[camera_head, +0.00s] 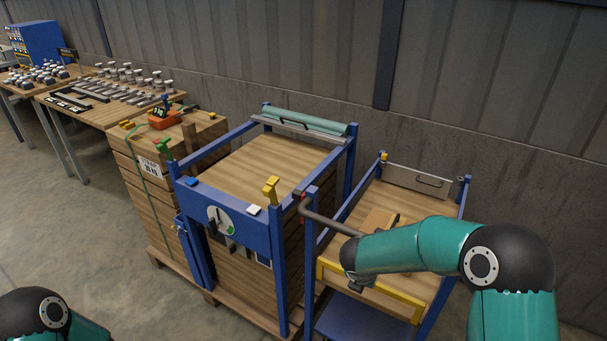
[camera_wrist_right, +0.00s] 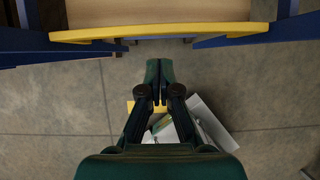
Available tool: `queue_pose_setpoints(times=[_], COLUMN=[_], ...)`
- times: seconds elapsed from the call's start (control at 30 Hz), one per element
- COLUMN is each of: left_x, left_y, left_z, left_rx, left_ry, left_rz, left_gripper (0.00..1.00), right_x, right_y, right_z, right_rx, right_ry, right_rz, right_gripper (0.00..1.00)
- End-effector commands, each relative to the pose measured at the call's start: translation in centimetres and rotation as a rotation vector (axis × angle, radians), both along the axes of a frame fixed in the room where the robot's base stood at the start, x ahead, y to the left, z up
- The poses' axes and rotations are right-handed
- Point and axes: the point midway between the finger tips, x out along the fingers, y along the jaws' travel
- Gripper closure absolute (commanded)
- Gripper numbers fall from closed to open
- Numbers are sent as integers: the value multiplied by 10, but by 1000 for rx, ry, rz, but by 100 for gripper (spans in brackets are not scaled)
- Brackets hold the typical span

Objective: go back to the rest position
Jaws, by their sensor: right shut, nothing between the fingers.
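My right arm (camera_head: 415,248) comes in from the right in the head view, teal with a black joint, and reaches over the yellow-edged bench. Its gripper is mostly hidden behind the arm there. In the right wrist view my right gripper (camera_wrist_right: 159,82) is shut, with its fingers together and nothing between them, over the floor just in front of the yellow edge (camera_wrist_right: 160,33). Of my left arm only a black and teal joint (camera_head: 42,312) shows at the bottom left; its gripper is out of the picture.
The blue-framed bench (camera_head: 375,285) with a wooden top is close to my right arm. A blue-framed wooden stack (camera_head: 265,165) stands left of it. White and yellow items (camera_wrist_right: 205,122) lie below the gripper. Tables (camera_head: 110,115) stand far left; open floor (camera_head: 70,225) is at left.

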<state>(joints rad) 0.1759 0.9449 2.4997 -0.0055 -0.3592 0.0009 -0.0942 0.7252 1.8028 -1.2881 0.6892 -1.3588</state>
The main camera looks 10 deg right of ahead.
Motion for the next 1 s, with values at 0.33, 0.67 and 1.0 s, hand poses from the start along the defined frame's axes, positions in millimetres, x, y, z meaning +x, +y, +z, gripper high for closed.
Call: queue_pose_setpoints(times=[0.33, 0.67, 1.0], left_x=[0, 0, 0], left_y=[0, 0, 0], left_z=[2, 4, 4], left_rx=[0, 0, 0], left_ry=[0, 0, 0], left_rz=[0, 0, 0], left_gripper=[60, 60, 60], right_x=[-120, -291, -271], right_y=[-7, 106, 105], right_z=[-106, -155, -158], right_rx=[173, 660, 780], right_ry=[312, 491, 156], right_rz=[-232, -1633, -2587], right_gripper=[100, 100, 100])
